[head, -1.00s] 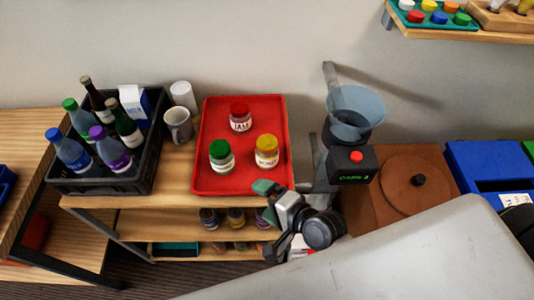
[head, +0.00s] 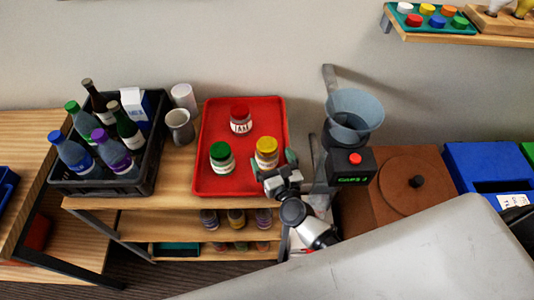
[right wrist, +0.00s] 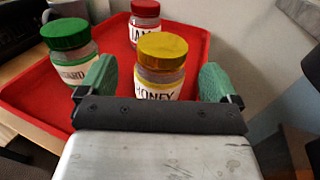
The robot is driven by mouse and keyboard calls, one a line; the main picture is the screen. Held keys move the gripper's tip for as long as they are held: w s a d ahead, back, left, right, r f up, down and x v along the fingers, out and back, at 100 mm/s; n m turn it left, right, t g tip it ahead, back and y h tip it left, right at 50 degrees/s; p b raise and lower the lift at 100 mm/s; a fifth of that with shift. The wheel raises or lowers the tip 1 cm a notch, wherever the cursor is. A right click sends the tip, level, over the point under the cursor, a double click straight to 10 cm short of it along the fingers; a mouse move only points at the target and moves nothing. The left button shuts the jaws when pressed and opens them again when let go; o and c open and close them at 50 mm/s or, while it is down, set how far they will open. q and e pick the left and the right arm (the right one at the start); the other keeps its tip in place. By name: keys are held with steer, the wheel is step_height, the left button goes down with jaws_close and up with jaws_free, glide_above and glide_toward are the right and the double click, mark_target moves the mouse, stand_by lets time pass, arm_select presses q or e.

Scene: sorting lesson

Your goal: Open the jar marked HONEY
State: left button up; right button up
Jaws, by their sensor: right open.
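The jar marked HONEY (right wrist: 160,72) has a yellow lid and stands upright at the front right of the red tray; in the head view the yellow-lidded jar (head: 266,155) shows beside my right gripper. My right gripper (head: 273,168) is open, with its green fingertips to either side of the honey jar in the right wrist view (right wrist: 156,85). It holds nothing, and the fingers look a little short of the jar. The lid is on the jar. My left gripper is not in view.
A green-lidded jar (head: 222,158) and a red-lidded JAM jar (head: 241,119) share the red tray (head: 210,185). A black crate of bottles (head: 150,165) and two mugs stand left. A grinder (head: 350,163) with a hopper stands close on the right.

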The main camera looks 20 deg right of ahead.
mark_target(271, 155)
steer(key=w+p, duration=0.1)
steer(key=w, duration=0.3)
steer(key=shift+w+r, duration=0.1)
steer(key=shift+w, duration=0.5)
steer(key=shift+s, duration=0.1)
steer(key=c, duration=1.1)
steer(key=shift+r+p, duration=0.1)
steer(key=shift+p, duration=0.25)
steer(key=shift+r, duration=0.25)
steer(key=shift+c, duration=1)
step_height(271, 155, up, 17)
steer(key=p, duration=1.5)
steer(key=shift+r, duration=0.15)
steer(key=shift+c, duration=0.6)
